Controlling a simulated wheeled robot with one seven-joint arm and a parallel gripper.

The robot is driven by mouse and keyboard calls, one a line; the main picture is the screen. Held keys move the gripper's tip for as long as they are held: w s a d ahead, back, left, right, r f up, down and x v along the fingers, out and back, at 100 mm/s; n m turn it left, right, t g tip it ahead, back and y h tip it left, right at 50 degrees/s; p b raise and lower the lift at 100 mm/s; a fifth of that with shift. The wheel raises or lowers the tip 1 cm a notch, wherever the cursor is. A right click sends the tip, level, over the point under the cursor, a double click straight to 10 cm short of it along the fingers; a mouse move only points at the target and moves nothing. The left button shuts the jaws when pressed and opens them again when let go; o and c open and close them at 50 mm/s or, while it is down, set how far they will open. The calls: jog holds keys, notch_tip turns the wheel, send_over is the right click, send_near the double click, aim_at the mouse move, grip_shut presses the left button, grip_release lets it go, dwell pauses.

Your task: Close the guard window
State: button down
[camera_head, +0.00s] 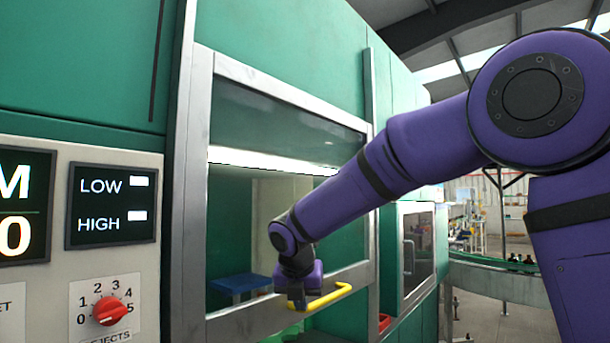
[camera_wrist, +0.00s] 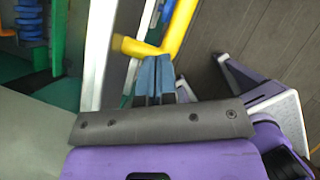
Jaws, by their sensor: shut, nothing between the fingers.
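The guard window (camera_head: 245,319) is a metal-framed clear pane on the front of the green machine. Below its bottom rail, a gap shows green and red parts inside. A yellow bar handle (camera_head: 330,297) sticks out from the bottom rail; it also shows in the wrist view (camera_wrist: 182,25). My gripper (camera_head: 298,305) is at the left end of the handle, pointing down. In the wrist view its blue-grey fingertips (camera_wrist: 154,62) are together, with nothing between them, right beside the handle's bend. I cannot tell whether they touch it.
A control panel (camera_head: 70,180) with a red knob (camera_head: 109,311) is at the left. A blue part (camera_head: 240,283) shows behind the pane. A smaller window (camera_head: 417,243) is to the right, with a conveyor (camera_head: 495,275) carrying bottles beyond. Grey floor is open at lower right.

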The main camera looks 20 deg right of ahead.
notch_tip(320, 180, down, 24)
jog(key=shift+s+f, duration=0.15)
jog(key=shift+f, duration=0.1)
